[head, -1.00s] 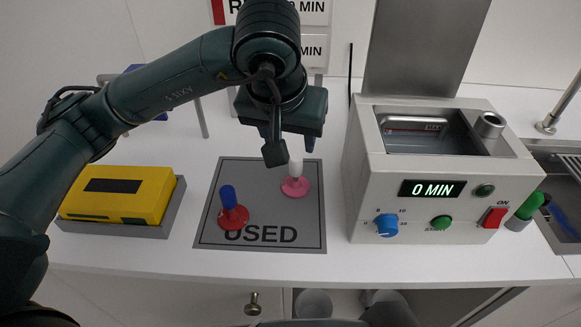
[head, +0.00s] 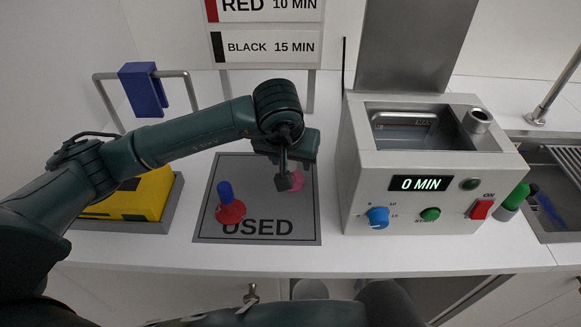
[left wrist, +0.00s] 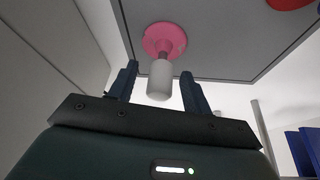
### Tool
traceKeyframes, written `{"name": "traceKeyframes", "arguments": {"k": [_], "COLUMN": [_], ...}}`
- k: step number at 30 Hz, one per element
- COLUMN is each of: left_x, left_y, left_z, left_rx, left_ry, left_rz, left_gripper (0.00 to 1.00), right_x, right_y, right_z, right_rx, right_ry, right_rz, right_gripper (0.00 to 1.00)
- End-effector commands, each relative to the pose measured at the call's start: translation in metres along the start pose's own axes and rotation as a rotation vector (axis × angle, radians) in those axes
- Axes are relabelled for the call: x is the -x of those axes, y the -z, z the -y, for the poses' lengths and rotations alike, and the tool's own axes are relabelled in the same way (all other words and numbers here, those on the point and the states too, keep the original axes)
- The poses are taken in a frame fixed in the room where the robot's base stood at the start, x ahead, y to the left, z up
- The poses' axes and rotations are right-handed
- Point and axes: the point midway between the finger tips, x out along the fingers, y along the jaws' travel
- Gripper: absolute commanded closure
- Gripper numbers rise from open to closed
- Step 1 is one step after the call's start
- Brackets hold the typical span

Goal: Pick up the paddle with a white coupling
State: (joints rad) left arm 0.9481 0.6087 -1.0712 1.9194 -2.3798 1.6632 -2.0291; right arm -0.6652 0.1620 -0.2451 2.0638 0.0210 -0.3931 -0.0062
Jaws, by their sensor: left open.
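The paddle with a white coupling (left wrist: 160,82) stands between the open fingers of my left gripper (left wrist: 158,85) in the left wrist view. Its pink disc base (left wrist: 164,40) rests on the grey mat. In the head view only part of the pink disc (head: 298,179) shows, and my left gripper (head: 290,182) hides the white coupling. The fingers look apart from the coupling on both sides. A second paddle, with a blue coupling (head: 225,192) and a red base (head: 231,212), stands to the left on the same mat. My right gripper does not show.
The grey mat marked USED (head: 305,232) lies on the white counter. A yellow box (head: 130,200) in a grey tray is to the left. A machine reading 0 MIN (head: 425,200) stands close on the right.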

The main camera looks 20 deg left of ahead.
Motion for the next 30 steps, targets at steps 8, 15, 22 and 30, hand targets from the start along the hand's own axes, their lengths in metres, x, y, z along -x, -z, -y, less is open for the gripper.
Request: {"name": "traceKeyframes", "arguments": {"k": [8, 15, 22, 30], "left_x": [-0.0003, 0.0000, 0.0000, 0.0007], "left_y": [-0.0002, -0.0002, -0.0002, 0.0004], "left_z": [-0.0001, -0.0001, -0.0001, -0.0001], "left_rx": [0.000, 0.000, 0.000, 0.000], "left_ry": [0.000, 0.000, 0.000, 0.000], "left_rz": [0.000, 0.000, 0.000, -0.001], "left_gripper": [0.58, 0.78, 0.97, 1.00], "right_x": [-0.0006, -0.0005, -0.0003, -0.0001], "right_y": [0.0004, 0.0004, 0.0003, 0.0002], "right_z": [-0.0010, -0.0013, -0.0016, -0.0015], "right_rx": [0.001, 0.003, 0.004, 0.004], "right_ry": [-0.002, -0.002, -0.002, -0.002], "right_rz": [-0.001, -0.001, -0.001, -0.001], "right_gripper": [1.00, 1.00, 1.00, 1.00]}}
